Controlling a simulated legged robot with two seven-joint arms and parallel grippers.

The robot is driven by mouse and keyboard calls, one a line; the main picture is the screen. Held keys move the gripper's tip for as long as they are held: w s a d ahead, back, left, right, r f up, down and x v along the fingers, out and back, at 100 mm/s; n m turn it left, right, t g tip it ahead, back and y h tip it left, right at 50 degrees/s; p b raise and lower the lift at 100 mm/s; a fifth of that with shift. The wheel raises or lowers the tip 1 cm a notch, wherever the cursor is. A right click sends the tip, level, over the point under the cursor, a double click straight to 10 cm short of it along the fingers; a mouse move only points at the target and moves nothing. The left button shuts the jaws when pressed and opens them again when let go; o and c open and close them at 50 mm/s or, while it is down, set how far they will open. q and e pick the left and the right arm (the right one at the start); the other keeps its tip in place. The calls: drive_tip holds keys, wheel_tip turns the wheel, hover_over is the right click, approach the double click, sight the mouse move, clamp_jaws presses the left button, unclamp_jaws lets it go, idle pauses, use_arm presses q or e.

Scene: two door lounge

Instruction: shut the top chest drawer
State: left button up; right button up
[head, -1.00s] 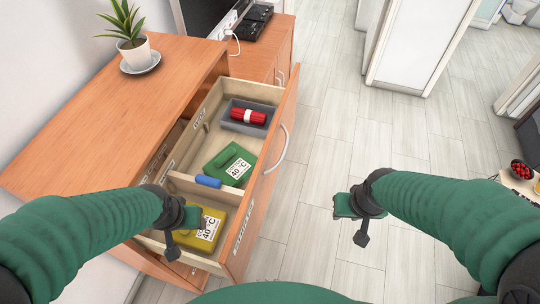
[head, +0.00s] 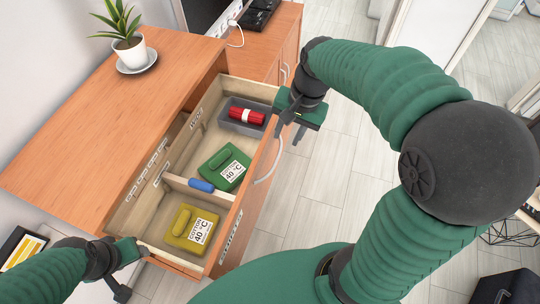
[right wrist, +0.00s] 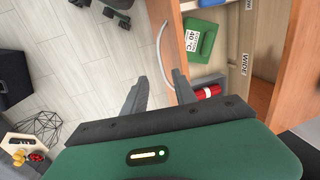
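The top chest drawer (head: 250,207) is pulled out from the wooden chest (head: 75,125), its inside in full view. Its curved handle (head: 270,170) is on the front panel and shows in the right wrist view (right wrist: 160,50). My right gripper (head: 288,130) is at the far part of the drawer front, by the handle's far end. Its fingers (right wrist: 159,88) are apart with nothing held between them; contact with the panel is unclear. My left gripper (head: 132,250) is low at the near left corner of the drawer; its fingers are not clear.
The drawer holds a grey tray (head: 228,124) with a red roll (head: 246,116), a green box (head: 222,165), a blue cylinder (head: 201,185) and a yellow box (head: 190,225). A potted plant (head: 130,50) stands on the chest. Floor right of the drawer is clear.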

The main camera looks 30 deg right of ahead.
drive_tip(key=p, duration=0.1)
hover_over(274, 163)
drive_tip(key=s, duration=0.2)
wheel_tip(274, 163, down, 9)
drive_tip(key=f, duration=0.2)
drive_tip(key=w+f, duration=0.1)
drive_tip(key=f, duration=0.1)
drive_tip(key=shift+w+d+f+p, duration=0.2)
drive_tip(key=shift+f+p, duration=0.1)
drive_tip(key=shift+p, duration=0.1)
drive_tip(key=shift+d+f, duration=0.2)
drive_tip(key=shift+f, duration=0.25)
drive_tip(key=shift+a, duration=0.2)
drive_tip(key=shift+a+r, duration=0.1)
drive_tip(key=shift+a, duration=0.1)
drive_tip(key=c, duration=0.4)
clamp_jaws()
use_arm(q)
drive_tip(key=shift+a+r, duration=0.2)
drive_tip(key=shift+r, duration=0.3)
drive_tip(key=shift+a+r, duration=0.15)
drive_tip(key=shift+r, duration=0.35)
use_arm(e)
drive_tip(key=shift+w+d, duration=0.1)
drive_tip(key=shift+w, duration=0.05)
